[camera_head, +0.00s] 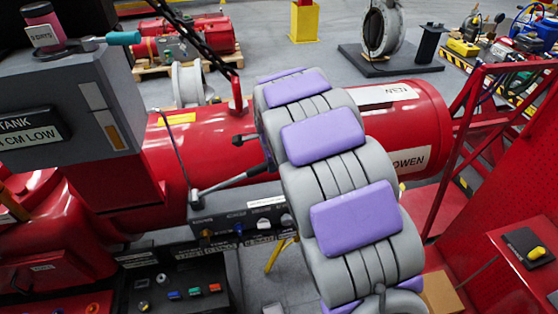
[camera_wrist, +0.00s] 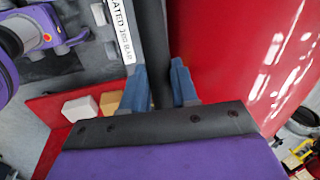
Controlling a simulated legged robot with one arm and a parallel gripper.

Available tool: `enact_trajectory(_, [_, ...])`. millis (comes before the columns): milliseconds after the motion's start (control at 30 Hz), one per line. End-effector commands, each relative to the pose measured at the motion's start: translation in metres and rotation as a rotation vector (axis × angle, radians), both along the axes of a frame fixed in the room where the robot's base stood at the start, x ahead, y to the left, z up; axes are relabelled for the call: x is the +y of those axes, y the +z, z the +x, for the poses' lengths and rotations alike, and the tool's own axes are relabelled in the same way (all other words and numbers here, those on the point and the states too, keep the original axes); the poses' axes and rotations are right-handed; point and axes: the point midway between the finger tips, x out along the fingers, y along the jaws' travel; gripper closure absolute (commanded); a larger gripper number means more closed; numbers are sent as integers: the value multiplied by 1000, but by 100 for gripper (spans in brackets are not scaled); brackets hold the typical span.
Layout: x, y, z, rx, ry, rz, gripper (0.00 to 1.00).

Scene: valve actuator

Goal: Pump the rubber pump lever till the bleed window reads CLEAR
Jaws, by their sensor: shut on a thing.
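In the wrist view, the blue fingertips of my gripper (camera_wrist: 158,88) close on a dark bar (camera_wrist: 156,45), apparently the rubber pump lever. In the head view, a lever (camera_head: 232,181) rises from a pivot by the black control block and passes behind my grey and purple arm. My gripper and the lever's far end are hidden there. I cannot make out a bleed window reading CLEAR.
The large red cylinder (camera_head: 215,150) runs behind the arm and fills the right of the wrist view. The control block (camera_head: 240,222) with small knobs lies below the lever. A button panel (camera_head: 180,290) is at the lower left. Red railing (camera_head: 475,130) stands at the right.

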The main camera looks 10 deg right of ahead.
Motion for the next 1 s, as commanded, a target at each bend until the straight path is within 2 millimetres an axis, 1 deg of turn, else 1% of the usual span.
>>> enact_trajectory(33, [7, 9, 1, -3, 5, -17, 100])
enact_trajectory(200, [13, 19, 1, -5, 5, -69, 100])
enact_trajectory(600, [16, 19, 1, -1, 3, -83, 100])
enact_trajectory(633, [16, 19, 1, -1, 3, -83, 70])
enact_trajectory(767, [14, 19, 1, -1, 3, -84, 58])
enact_trajectory(900, [7, 20, 0, -2, 1, -82, 46])
enact_trajectory(1000, [3, 21, 0, -2, 1, -79, 46])
